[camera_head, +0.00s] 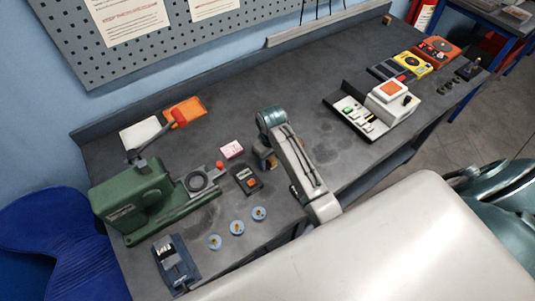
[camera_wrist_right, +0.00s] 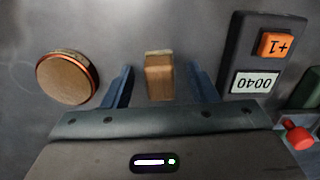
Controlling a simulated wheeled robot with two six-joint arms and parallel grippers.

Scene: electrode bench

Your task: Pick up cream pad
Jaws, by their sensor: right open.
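A flat cream-white pad (camera_head: 146,134) lies at the back left of the bench, beside an orange pad (camera_head: 185,110). My right gripper (camera_head: 268,160) points down at the middle of the bench, well to the right of that pad. In the right wrist view its two fingers (camera_wrist_right: 160,88) are open on either side of a tan block (camera_wrist_right: 159,77) with a paler edge. The fingers stand apart from the block, with gaps on both sides. I cannot tell whether this block is the pad meant. My left gripper is not in view.
A counter (camera_wrist_right: 256,55) with an orange button and a round copper-rimmed disc (camera_wrist_right: 68,77) flank the gripper. A green machine (camera_head: 130,200), a pink block (camera_head: 232,149) and blue discs (camera_head: 237,227) are to the left. A white device (camera_head: 391,99) stands right.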

